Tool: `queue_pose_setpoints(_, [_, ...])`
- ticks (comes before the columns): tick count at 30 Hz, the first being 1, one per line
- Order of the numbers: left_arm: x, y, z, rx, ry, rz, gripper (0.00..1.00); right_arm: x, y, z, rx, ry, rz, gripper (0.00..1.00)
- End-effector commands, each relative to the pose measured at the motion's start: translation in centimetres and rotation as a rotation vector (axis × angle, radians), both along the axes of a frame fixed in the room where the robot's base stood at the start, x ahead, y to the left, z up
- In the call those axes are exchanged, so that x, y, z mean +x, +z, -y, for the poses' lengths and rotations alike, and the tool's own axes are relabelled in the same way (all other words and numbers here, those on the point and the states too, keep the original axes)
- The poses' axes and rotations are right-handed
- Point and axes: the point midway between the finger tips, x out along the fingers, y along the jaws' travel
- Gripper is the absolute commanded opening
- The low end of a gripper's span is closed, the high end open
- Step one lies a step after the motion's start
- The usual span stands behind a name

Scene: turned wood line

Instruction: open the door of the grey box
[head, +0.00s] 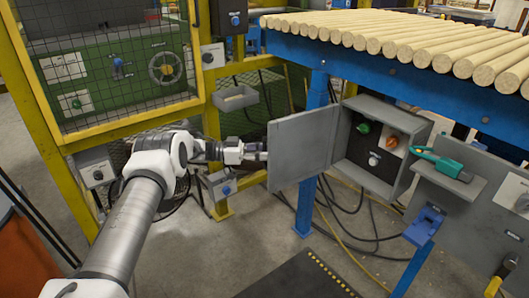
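The grey box (408,120) is mounted below the blue-framed table, right of centre. Its door (302,150) stands swung wide open to the left, and the inside shows a green knob (363,128), a pale knob (374,160) and a red knob on a light plate (392,142). My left gripper (262,152) is at the door's free left edge, with its fingers pointing right. The fingertips are small and close against the edge; whether they touch or grip it cannot be told. My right gripper is not in view.
Wooden rods (400,38) lie on the blue table (300,52) above the box. A green tool (440,163) rests on a grey shelf to the right. A yellow-framed mesh guard (110,65) stands at the left. Cables hang below the box; a dark mat (295,280) lies on the floor.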

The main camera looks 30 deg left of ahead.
Motion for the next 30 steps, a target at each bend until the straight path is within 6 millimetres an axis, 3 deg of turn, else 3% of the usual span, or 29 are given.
queue_pose_setpoints(4, [-0.2,0.0,-0.3,0.000,0.001,0.000,0.39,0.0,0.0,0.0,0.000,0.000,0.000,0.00])
queue_pose_setpoints(8, [-1.1,0.0,-1.8,0.001,0.004,0.001,0.39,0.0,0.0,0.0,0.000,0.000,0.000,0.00])
queue_pose_setpoints(19, [-5.9,-0.1,-9.1,0.002,0.002,0.000,0.39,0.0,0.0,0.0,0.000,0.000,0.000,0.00])
queue_pose_setpoints(30, [-6.6,0.0,-10.1,-0.001,0.000,-0.001,0.39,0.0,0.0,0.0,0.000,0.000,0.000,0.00])
